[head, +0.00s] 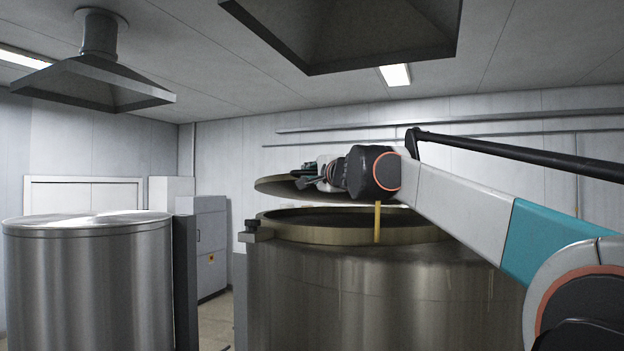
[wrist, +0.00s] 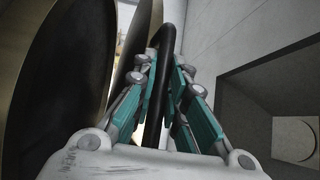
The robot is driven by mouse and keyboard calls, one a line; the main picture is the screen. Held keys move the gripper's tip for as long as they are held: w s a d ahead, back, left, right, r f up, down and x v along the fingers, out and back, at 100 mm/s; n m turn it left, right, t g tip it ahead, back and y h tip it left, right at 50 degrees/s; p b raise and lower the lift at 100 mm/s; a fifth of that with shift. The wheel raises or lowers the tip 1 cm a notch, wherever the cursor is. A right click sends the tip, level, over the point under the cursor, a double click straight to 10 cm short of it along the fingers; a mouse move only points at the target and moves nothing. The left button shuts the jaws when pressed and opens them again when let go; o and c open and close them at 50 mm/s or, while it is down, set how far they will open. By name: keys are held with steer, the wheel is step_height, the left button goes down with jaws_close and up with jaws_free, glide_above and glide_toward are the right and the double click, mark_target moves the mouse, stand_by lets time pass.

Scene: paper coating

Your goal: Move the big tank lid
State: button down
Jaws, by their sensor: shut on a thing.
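The big steel tank (head: 370,290) stands at centre right in the head view, and its dark opening shows inside a brassy rim (head: 300,236). The round tank lid (head: 280,187) is above the opening, apart from the rim and looking slightly tilted; my arm hides its right part. My gripper (head: 309,172) is at the lid's top. In the wrist view my gripper (wrist: 160,75) is shut on a black curved bar (wrist: 154,115), which looks like the lid's handle. Large dark round surfaces (wrist: 60,70) fill the left of that view; I cannot tell which is lid and which is opening.
Another steel tank (head: 90,285) with a flat closed top stands at the left. Dark hoods hang from the ceiling, one above the left tank (head: 95,84) and one overhead (head: 350,35). Grey cabinets (head: 208,245) stand behind, between the tanks. A yellow strip (head: 377,222) crosses the rim.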

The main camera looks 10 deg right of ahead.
steer(key=r, duration=0.1)
steer(key=r+p, duration=0.1)
steer(key=r, duration=0.1)
steer(key=shift+w+d+r, duration=0.2)
steer(key=shift+w+r, duration=0.1)
steer(key=shift+f, duration=0.1)
steer(key=c, duration=1.6)
jaws_free()
steer(key=shift+s, duration=0.1)
steer(key=s+d, duration=0.1)
steer(key=s, duration=1.1)
steer(key=shift+d+f, duration=0.35)
steer(key=shift+d, duration=0.05)
